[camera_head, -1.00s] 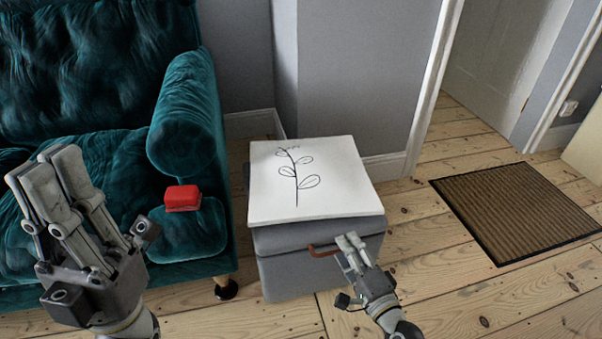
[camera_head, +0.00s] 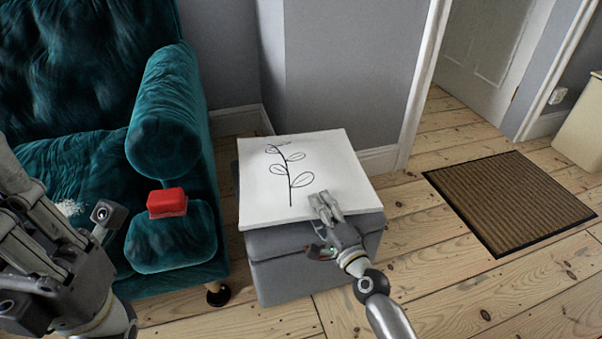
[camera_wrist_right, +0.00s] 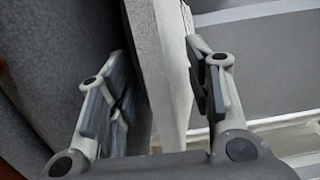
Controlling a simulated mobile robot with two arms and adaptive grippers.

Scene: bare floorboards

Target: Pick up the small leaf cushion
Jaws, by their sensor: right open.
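The small leaf cushion (camera_head: 265,205) is white and square with a black leaf sprig. It lies flat on a grey box-like stool beside the sofa. My right gripper (camera_head: 324,206) is at the cushion's near edge, right of its middle. In the right wrist view the cushion's edge (camera_wrist_right: 170,75) stands between the two open fingers (camera_wrist_right: 160,100), with no clear grip on it. My left gripper (camera_head: 35,220) is at the far left, partly cut off by the frame; its fingertips are not clear.
The grey stool (camera_head: 285,270) stands between the green velvet sofa (camera_head: 165,110) and a door frame. A brown doormat (camera_head: 510,205) lies at right. Bare floorboards are free in front.

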